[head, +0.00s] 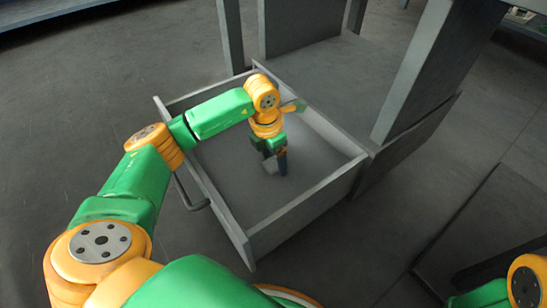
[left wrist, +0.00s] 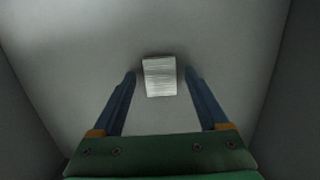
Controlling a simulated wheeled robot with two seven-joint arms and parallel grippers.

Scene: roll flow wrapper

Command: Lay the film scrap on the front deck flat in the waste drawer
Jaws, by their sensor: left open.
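The waste drawer (head: 232,180) is pulled open, grey and box-shaped, in the middle of the head view. My left gripper (head: 277,165) reaches down inside it, pointing at the drawer floor. In the left wrist view the film scrap (left wrist: 159,77) is a small pale rectangle with fine stripes. It appears to lie flat on the drawer floor, between the tips of my open left fingers (left wrist: 160,74), with a gap on each side. In the head view only a light edge of the scrap (head: 268,166) shows beside the fingers. My right gripper is out of view.
The drawer's bar handle (head: 190,197) sticks out on its left side. A grey machine post (head: 425,65) and panel stand behind and to the right of the drawer. The rest of the drawer floor is bare. The front deck cannot be made out clearly.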

